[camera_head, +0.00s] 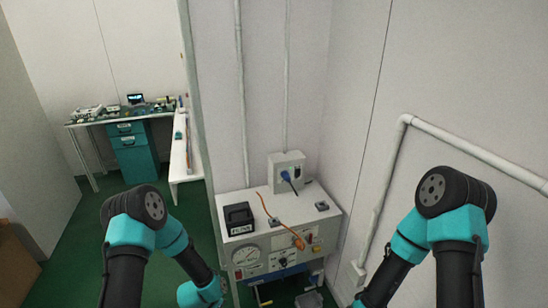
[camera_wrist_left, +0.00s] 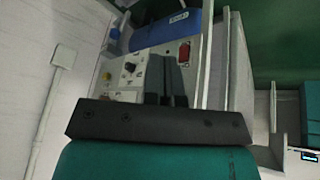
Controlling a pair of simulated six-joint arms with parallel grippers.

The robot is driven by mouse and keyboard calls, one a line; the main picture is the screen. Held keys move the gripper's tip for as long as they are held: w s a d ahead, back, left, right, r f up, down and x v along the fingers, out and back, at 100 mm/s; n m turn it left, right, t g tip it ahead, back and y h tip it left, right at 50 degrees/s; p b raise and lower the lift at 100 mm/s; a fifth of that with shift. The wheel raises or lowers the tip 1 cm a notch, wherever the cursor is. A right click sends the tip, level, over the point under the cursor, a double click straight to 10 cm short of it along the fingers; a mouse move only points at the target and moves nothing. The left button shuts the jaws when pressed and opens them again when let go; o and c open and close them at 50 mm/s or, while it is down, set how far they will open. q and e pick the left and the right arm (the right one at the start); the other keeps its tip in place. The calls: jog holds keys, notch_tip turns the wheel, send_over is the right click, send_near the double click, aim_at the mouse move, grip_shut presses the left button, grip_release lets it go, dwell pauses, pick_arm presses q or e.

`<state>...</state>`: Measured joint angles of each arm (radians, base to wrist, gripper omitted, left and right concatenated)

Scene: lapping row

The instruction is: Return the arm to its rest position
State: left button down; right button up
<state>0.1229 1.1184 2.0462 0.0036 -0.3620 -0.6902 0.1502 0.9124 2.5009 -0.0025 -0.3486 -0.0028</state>
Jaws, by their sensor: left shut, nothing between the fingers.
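My left arm (camera_head: 145,225) comes in at the lower left of the head view, with its forearm angled down toward the front of the machine. In the left wrist view my left gripper (camera_wrist_left: 167,78) shows as two dark fingers close together, shut with nothing between them. The fingers are seen against the machine's control panel; I cannot tell the gap to it. My right arm (camera_head: 450,230) is bent at the lower right of the head view, angled down, and its gripper is out of frame.
A wall pipe (camera_head: 470,150) runs at right; a cluttered bench (camera_head: 90,121) is at back left.

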pick_arm(q)
jog(key=s+r+n+g, duration=0.1)
jog(key=s+r+n, duration=0.1)
jog(key=s, duration=0.4)
jog(key=s+a+r+n+g, duration=0.1)
jog(key=s+r+n, duration=0.2)
jog(key=s, duration=0.3)
jog(key=s+r+n+g, duration=0.1)
jog(key=s+r+n, duration=0.1)
jog(key=s, duration=0.4)
jog(key=shift+s+a+r+n, duration=0.2)
jog(key=shift+r+n, duration=0.1)
jog(key=shift+r, duration=0.2)
jog(key=c, duration=1.9)
grip_release()
